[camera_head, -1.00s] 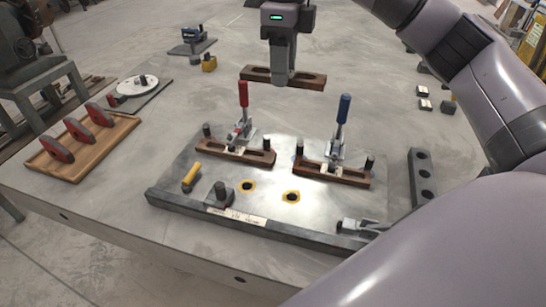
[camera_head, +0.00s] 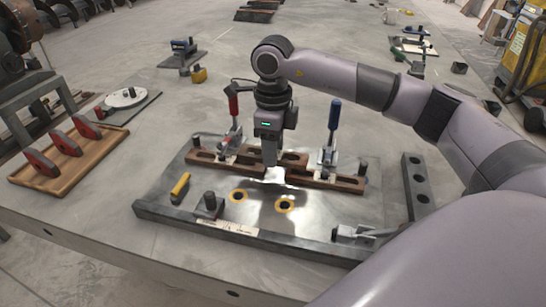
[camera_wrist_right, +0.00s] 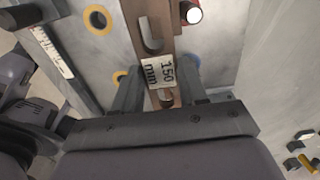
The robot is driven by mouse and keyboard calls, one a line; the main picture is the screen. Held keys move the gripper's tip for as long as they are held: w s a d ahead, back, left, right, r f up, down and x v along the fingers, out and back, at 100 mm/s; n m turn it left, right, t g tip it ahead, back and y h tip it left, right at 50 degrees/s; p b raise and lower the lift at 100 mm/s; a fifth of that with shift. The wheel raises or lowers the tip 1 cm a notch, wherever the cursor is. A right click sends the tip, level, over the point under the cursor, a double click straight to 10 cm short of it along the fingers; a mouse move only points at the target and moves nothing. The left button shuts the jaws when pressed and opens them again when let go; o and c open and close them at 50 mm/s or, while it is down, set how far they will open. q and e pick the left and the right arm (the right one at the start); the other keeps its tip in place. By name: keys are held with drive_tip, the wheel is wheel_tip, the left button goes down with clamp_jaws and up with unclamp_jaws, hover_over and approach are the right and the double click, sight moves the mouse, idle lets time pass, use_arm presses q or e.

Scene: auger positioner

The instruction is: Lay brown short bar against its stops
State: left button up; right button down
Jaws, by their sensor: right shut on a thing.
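A brown slotted bar (camera_head: 292,158) is in my right gripper (camera_head: 269,158), over the middle of the metal fixture plate (camera_head: 330,220). In the right wrist view the bar (camera_wrist_right: 150,35) runs between the fingers of my right gripper (camera_wrist_right: 160,98) and carries a "150 mm" label (camera_wrist_right: 159,72). Dark pins (camera_head: 196,143) stand by these bars. Whether the held bar touches plate or pins cannot be told. My left gripper is out of view.
Two yellow-ringed holes (camera_head: 284,205) are in the plate's front half. A yellow handle (camera_head: 180,185) and a dark-knobbed block (camera_head: 210,204) stand at its left. A wooden tray (camera_head: 70,162) with red-and-grey parts lies farther left; a holed dark bar (camera_head: 418,185) lies right.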

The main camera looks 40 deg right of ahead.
wheel_tip(320, 180, down, 3)
drive_tip(key=shift+r, duration=0.15)
drive_tip(key=shift+f+b, duration=0.4)
drive_tip(key=shift+f, duration=0.1)
drive_tip(key=c, duration=0.6)
unclamp_jaws()
drive_tip(key=shift+r+p, duration=0.3)
drive_tip(key=shift+r, duration=0.05)
wheel_tip(320, 180, up, 12)
drive_tip(key=shift+r, duration=0.15)
